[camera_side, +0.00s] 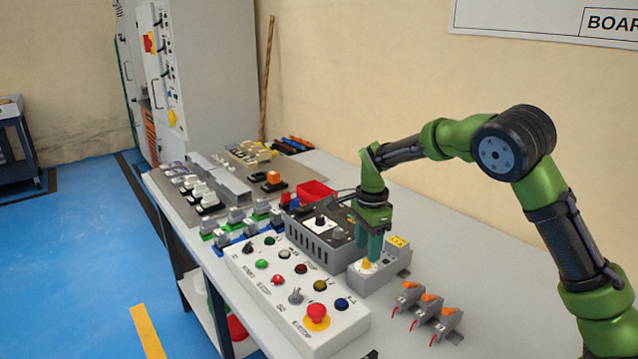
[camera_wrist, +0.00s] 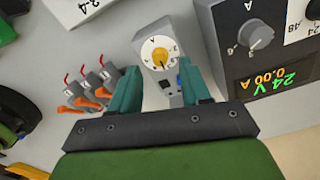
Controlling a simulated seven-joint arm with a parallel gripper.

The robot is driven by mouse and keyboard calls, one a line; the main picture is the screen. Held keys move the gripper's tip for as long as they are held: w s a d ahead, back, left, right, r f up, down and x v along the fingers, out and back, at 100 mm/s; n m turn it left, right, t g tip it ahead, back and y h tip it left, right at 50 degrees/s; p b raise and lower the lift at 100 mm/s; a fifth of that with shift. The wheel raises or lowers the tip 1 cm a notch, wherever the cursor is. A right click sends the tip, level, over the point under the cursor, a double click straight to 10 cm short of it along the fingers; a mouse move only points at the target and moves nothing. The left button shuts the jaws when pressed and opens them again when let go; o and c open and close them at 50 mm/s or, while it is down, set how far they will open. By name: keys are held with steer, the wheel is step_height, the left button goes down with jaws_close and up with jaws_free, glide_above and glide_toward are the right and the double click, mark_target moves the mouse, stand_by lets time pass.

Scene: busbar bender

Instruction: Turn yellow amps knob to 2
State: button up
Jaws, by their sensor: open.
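The yellow amps knob (camera_side: 366,264) sits on a white dial on the sloped face of a small light grey box (camera_side: 378,279). In the wrist view the knob (camera_wrist: 160,54) shows its round dial, with small marks too fine to read surely. My gripper (camera_side: 368,250) points down at the knob, its green fingers close above or beside it. In the wrist view my gripper (camera_wrist: 159,72) is open, with one finger on each side of the box below the dial. No contact with the knob is clear, and I cannot tell its exact setting.
A dark grey power supply (camera_side: 322,238) with a grey knob stands close beside the box; its display (camera_wrist: 275,88) reads 24 V, 0.00 A. Orange-lever switches (camera_side: 429,308) stand on the other side. A white button panel (camera_side: 300,290) with a red emergency stop lies in front.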

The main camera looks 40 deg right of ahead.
mark_target(366, 263)
steer(key=shift+f, duration=1.7)
jaws_close()
